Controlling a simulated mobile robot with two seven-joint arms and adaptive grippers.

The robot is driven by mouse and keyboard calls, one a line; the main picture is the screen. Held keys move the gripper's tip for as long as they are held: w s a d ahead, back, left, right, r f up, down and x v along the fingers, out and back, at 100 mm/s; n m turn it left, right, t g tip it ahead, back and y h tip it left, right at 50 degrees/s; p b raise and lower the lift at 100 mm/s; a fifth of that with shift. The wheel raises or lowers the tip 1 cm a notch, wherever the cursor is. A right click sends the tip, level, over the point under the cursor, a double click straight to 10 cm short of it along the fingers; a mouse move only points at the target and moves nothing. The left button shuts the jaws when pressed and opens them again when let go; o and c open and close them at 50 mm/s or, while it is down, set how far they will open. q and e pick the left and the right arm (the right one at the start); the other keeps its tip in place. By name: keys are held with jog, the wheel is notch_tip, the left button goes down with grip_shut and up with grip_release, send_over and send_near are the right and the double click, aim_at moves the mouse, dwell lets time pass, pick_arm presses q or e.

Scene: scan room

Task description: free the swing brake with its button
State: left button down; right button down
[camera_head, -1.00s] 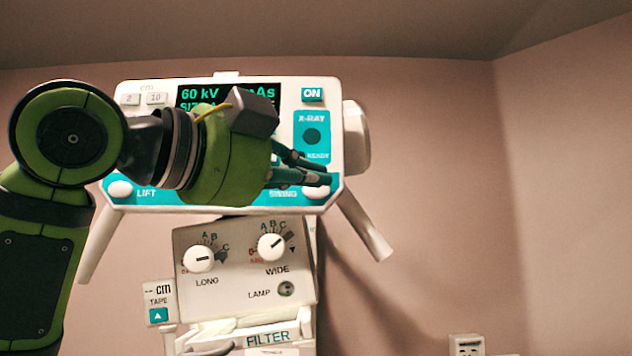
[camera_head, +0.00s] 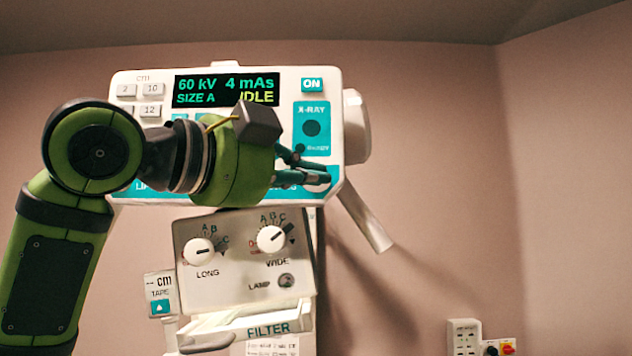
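The white control head (camera_head: 225,77) faces me, with a dark display (camera_head: 222,91) reading "60 kV 4 mAs SIZE A IDLE". The round white swing button (camera_head: 317,187) sits at the lower right of its teal strip, partly covered by my fingers. My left gripper (camera_head: 326,176) reaches across the panel from the left. Its two dark fingers converge at the tips, look shut with nothing between them, and overlap the button. I cannot tell whether they touch or press it. The swing label and the lift button are hidden behind my arm and gripper. My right gripper is not in view.
Below is a collimator box (camera_head: 190,285) with a long knob (camera_head: 200,251), a wide knob (camera_head: 271,239) and a lamp button (camera_head: 286,281). A handle (camera_head: 365,221) sticks out at lower right. A wall socket (camera_head: 464,335) is at bottom right. Space right of the head is clear.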

pick_arm(q)
jog(key=shift+w, duration=0.1)
dwell(0.7)
jog(key=shift+w+p, duration=0.35)
jog(key=shift+p, duration=0.05)
jog(key=shift+w+p, duration=0.35)
dwell(0.6)
dwell(0.4)
jog(key=shift+s, duration=0.75)
jog(key=shift+s+b, duration=0.15)
jog(key=shift+b, duration=0.15)
